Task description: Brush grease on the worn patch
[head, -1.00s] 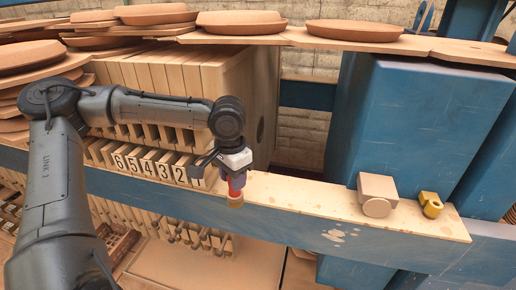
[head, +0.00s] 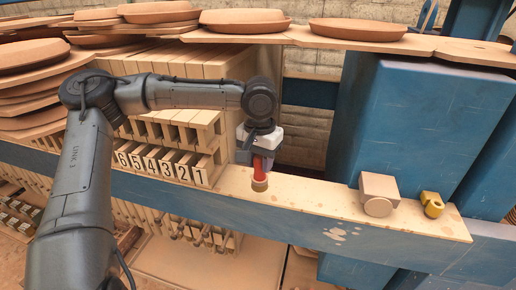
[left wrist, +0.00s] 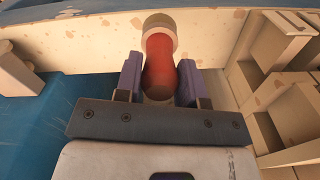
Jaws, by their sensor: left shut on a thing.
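My left gripper (head: 262,158) is shut on a red brush (head: 262,168) with a tan, round head that points down. The brush is held over the pale top of the blue beam, right of the numbered plates. In the left wrist view the red handle (left wrist: 160,65) sits between the two purple fingers. The worn patch (head: 336,235), a cluster of pale bare spots, is on the beam's blue front face, right of and below the brush, apart from it. My right gripper is not in view.
The blue beam (head: 280,216) runs across the front. A tan block with a round front (head: 379,194) and a yellow fitting (head: 432,204) sit on its top at the right. Number plates (head: 160,165) and tan slabs stand at the left. Large blue columns (head: 420,120) rise behind.

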